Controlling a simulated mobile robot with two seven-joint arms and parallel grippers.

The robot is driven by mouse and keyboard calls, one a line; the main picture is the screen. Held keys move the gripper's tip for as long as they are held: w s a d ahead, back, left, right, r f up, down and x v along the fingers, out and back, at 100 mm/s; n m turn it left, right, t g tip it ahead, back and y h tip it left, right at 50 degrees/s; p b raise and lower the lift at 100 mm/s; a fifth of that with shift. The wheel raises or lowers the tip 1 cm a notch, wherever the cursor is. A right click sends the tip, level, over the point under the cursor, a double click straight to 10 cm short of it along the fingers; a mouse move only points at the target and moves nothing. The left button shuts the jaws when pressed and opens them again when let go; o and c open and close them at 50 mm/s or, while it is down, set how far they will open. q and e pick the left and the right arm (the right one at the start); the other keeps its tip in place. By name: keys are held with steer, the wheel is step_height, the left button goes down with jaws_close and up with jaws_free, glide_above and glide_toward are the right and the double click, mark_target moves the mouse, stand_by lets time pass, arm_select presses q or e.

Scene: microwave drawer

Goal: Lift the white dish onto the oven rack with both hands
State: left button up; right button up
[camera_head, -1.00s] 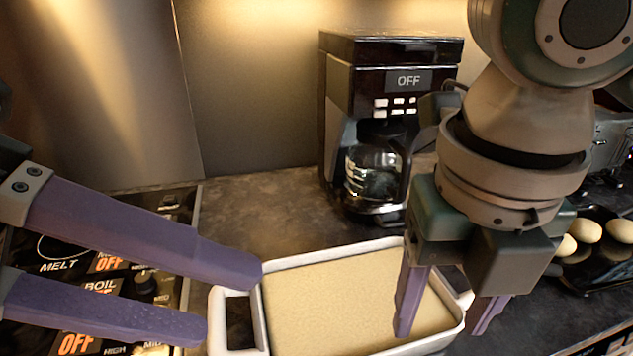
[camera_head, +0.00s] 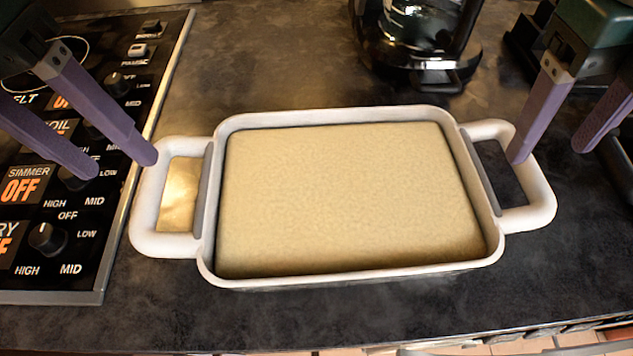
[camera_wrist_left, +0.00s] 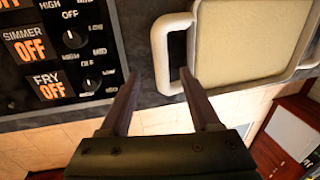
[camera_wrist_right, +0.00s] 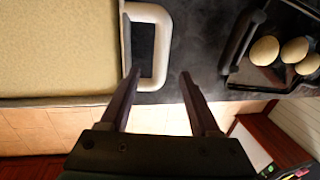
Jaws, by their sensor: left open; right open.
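The white dish (camera_head: 350,282) sits on the dark counter, filled with a flat, pale yellow content (camera_head: 350,195). It has a loop handle at each end. My left gripper (camera_head: 127,168) is open and empty at the left handle (camera_head: 146,210); one finger is close to the handle's outer edge, the other over the stove panel. In the left wrist view the handle (camera_wrist_left: 160,55) lies ahead of the fingers. My right gripper (camera_head: 548,156) is open at the right handle (camera_head: 535,185), with one finger near the handle opening and the other outside it. I cannot tell whether any finger touches. No oven rack is visible.
A stove control panel (camera_head: 140,100) lies left of the dish. A coffee maker (camera_head: 425,50) stands behind it. A dark pan (camera_wrist_right: 240,60) with several round, pale items (camera_wrist_right: 295,50) is to the right. The counter's front strip (camera_head: 250,320) is clear.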

mark_target(145, 182)
arm_select(q)
steer(key=f, duration=0.2)
steer(key=d+f, duration=0.1)
steer(key=f, duration=0.3)
steer(key=shift+d+f, duration=0.25)
steer(key=shift+f, duration=0.1)
arm_select(e)
steer(key=f, duration=0.3)
steer(key=d+f, duration=0.1)
steer(key=f, duration=0.2)
steer(key=shift+d+f, duration=0.2)
steer(key=shift+f, duration=0.15)
arm_select(q)
steer(key=shift+w, duration=0.1)
jaws_close()
arm_select(e)
jaws_close()
arm_select(q)
steer(key=shift+r, duration=0.15)
arm_select(e)
steer(key=shift+w+r, duration=0.1)
